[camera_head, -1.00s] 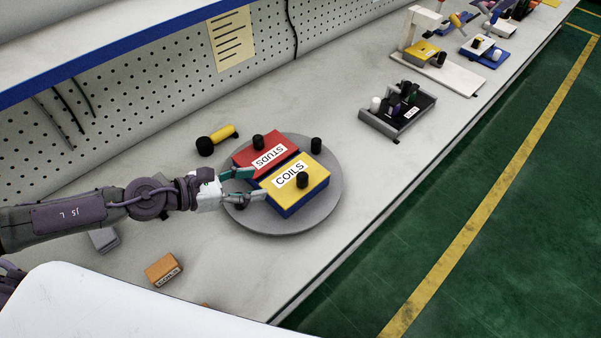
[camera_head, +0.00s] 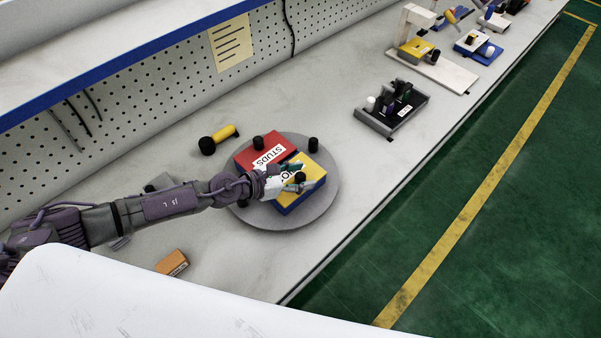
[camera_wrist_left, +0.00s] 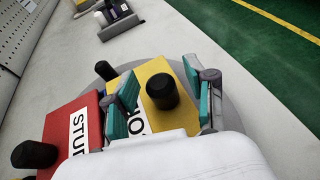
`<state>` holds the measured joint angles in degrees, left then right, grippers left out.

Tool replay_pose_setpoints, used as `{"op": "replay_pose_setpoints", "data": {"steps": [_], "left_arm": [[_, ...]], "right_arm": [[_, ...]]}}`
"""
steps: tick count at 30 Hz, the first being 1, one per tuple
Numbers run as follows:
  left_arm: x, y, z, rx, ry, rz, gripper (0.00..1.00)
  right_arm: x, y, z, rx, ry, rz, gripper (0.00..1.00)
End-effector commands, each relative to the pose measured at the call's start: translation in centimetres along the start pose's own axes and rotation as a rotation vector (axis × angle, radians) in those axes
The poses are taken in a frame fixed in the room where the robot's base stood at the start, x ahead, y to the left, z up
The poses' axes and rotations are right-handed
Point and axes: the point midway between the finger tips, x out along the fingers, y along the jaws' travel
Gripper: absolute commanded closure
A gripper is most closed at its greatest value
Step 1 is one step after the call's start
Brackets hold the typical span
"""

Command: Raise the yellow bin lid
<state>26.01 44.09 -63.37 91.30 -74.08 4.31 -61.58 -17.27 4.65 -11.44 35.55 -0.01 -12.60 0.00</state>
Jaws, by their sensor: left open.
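The yellow bin lid (camera_head: 312,170), with a black knob (camera_head: 300,177) and a white label, covers a blue bin (camera_head: 303,200) on a round grey turntable (camera_head: 325,205). My left gripper (camera_head: 293,178) is over the lid, with its fingers close to the knob. In the left wrist view the teal fingers (camera_wrist_left: 160,100) stand apart, and the knob (camera_wrist_left: 162,92) shows between and just ahead of them. The gripper hides part of the label. The lid is down. My right gripper is not in view.
A red lid (camera_head: 262,152) labelled STUDS lies beside the yellow one. Black posts (camera_head: 313,145) stand on the turntable rim. A yellow-handled tool (camera_head: 221,137), an orange block (camera_head: 172,263) and a black tray (camera_head: 397,108) are on the bench. The bench right of the turntable is clear.

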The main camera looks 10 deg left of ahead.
Motion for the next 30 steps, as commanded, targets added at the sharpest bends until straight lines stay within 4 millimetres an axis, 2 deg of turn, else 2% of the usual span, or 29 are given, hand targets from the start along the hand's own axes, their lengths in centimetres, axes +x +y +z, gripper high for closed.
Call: {"op": "replay_pose_setpoints", "data": {"steps": [8, 18, 30], "left_arm": [[0.15, 0.03, -0.04, 0.0, 0.001, 0.001, 0.45], [0.13, 0.02, -0.03, 0.0, 0.001, 0.001, 1.0], [0.12, 0.08, -0.07, -0.01, -0.003, -0.004, 1.0]], "right_arm": [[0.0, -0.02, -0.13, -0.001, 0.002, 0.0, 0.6], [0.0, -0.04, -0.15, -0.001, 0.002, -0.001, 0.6], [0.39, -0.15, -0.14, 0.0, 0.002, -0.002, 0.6]]}}
